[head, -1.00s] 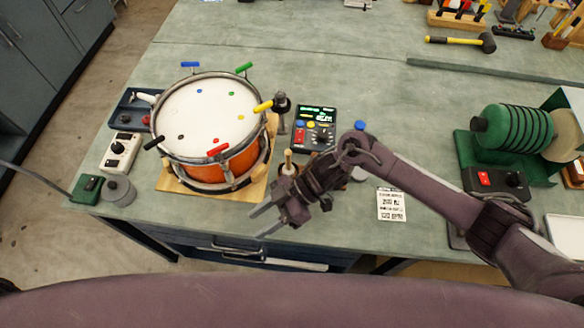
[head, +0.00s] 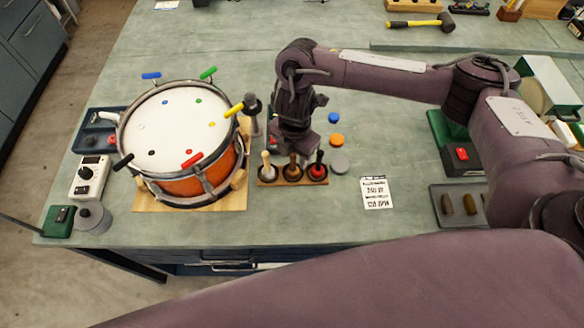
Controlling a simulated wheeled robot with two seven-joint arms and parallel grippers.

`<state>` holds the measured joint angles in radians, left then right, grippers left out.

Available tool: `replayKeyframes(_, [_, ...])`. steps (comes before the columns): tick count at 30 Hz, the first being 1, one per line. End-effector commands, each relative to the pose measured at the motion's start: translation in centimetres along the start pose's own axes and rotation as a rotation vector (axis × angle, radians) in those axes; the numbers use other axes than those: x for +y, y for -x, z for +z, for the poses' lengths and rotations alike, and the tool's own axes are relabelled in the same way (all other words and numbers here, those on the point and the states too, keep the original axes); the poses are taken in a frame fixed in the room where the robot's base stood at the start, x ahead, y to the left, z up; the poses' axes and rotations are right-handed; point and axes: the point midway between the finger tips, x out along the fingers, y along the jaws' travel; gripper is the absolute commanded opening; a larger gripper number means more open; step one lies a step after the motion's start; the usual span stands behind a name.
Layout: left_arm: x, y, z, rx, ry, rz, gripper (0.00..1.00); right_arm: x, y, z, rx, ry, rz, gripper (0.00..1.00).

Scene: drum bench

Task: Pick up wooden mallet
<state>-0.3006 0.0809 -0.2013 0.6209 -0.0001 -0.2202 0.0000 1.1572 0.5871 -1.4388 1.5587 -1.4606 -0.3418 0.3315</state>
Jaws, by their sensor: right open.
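A small wooden rack (head: 279,181) stands just right of the drum, with three upright mallets or sticks in it. The left one is pale cream (head: 266,162), the middle one is brown and looks wooden (head: 292,166), and the right one is red and black (head: 318,162). My right gripper (head: 295,146) points down and sits over or just behind the rack, close to the brown mallet's top. It is open and holds nothing that I can see. Its fingertips are partly hidden, so I cannot tell whether it touches a mallet. My left gripper is out of view.
The orange drum (head: 190,184) stands on a wooden board, left of the rack. Blue (head: 333,118), orange (head: 336,140) and grey (head: 340,164) discs lie to the right. The bench in front of the rack is clear.

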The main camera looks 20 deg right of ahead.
Motion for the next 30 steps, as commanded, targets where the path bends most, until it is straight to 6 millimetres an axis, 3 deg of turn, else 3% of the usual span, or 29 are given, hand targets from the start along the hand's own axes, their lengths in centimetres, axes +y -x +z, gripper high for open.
replayKeyframes(6, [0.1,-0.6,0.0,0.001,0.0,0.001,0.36,0.2,-3.3,-0.4,0.004,-0.001,-0.002,0.42])
replayKeyframes(16, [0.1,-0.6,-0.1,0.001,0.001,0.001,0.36,0.2,-3.8,-0.3,0.001,0.001,0.0,0.42])
replayKeyframes(26, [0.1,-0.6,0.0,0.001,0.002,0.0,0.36,0.2,-3.7,-0.3,0.002,0.0,0.0,0.0])
replayKeyframes(30, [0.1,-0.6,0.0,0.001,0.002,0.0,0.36,0.2,-3.7,-0.3,0.002,0.0,0.001,0.0])
